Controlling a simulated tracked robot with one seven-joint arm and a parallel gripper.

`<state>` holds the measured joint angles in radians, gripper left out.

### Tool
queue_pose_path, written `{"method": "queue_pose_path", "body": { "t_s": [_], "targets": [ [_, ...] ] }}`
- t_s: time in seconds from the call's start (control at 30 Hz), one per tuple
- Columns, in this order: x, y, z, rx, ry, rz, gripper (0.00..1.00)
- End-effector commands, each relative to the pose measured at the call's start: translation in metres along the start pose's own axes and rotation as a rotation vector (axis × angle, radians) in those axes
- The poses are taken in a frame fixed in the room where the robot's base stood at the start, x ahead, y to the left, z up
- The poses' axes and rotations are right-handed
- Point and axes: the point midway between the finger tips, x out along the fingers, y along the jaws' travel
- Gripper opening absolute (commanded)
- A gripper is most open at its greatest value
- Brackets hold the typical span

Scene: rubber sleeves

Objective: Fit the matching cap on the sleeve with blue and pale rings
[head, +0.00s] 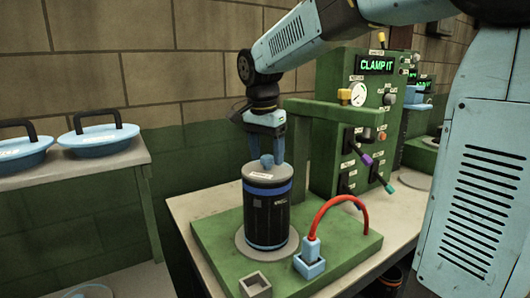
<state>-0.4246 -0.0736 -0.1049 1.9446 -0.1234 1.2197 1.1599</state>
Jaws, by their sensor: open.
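The black sleeve (266,222) stands upright on a round grey plate on the green machine base. It has a blue ring near its top and another at its bottom edge. A pale grey cap (268,177) with a label and a small blue knob sits on the sleeve's top, looking level. My gripper (267,158) points down from above, open, with its pale blue fingers at either side of the knob. I cannot tell whether the fingers touch the knob, or whether the cap is fully seated.
A green machine (345,120) with a gauge, levers and a "CLAMP IT" display stands behind. A red hose (341,200) arches from a blue socket at the front right. Blue handled lids (98,137) lie on a shelf at left. A grey square socket (255,284) stands in front.

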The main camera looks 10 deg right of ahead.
Motion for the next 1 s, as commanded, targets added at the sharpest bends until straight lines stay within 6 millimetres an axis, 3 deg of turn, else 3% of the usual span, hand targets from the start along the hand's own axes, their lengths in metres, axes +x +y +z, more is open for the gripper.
{"method": "queue_pose_path", "body": {
  "t_s": [0.27,0.8,1.0],
  "targets": [
    [-0.011,0.000,0.000,0.000,0.000,-0.001,0.66],
    [-0.109,0.000,0.001,-0.001,0.000,-0.002,0.66],
    [-0.131,0.000,0.001,-0.001,0.000,-0.001,0.66]
  ]
}}
